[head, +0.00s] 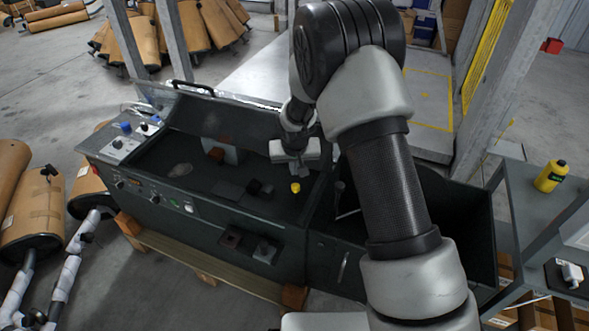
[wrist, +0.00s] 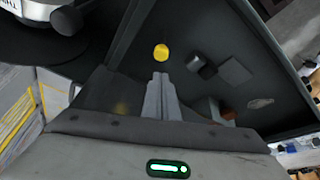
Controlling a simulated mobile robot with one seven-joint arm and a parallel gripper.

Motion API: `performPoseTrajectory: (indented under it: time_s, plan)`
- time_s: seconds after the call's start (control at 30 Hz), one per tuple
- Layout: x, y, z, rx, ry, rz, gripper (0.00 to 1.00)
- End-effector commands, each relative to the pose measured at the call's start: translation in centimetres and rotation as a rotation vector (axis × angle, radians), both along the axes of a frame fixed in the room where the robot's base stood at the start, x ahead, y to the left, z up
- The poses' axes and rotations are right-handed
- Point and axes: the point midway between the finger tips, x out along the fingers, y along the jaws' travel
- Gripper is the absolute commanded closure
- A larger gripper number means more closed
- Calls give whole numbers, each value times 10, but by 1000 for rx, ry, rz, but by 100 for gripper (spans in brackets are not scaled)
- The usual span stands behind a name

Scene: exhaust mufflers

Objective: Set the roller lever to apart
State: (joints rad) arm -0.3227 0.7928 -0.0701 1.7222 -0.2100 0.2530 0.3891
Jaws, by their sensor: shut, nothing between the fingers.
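No part is labelled as the roller lever. A small yellow knob (head: 295,187) stands out inside the dark machine's bay, and it also shows in the wrist view (wrist: 161,52). A dark upright handle (head: 340,187) stands by the right-hand compartment; I cannot tell which of the two is the roller lever. My gripper (head: 298,168) is over the bay, close to the yellow knob in the head view. In the wrist view its fingers (wrist: 160,80) are together and empty, pointing towards the knob, with a visible gap between.
The dark machine (head: 150,178) has an open bay holding short black cylinders (head: 254,187) and a reddish-brown block (head: 216,154). A grey shelf unit (head: 530,205) at the right carries a yellow bottle (head: 550,176). Brown mufflers (head: 35,205) lie at the left. My arm hides part of the right compartment.

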Motion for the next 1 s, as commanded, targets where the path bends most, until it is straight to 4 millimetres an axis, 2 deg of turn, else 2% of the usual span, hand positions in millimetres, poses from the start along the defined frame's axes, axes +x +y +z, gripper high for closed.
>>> performPoseTrajectory:
  time_s: [0.03, 0.2, 0.4, 1.0]
  plan:
    - [4, 0, -13, -1, 2, 0, 100]
    - [15, -1, -42, -1, 3, 0, 100]
    - [25, 0, -62, 0, 1, -1, 100]
    - [26, 1, -66, 0, 0, 0, 100]
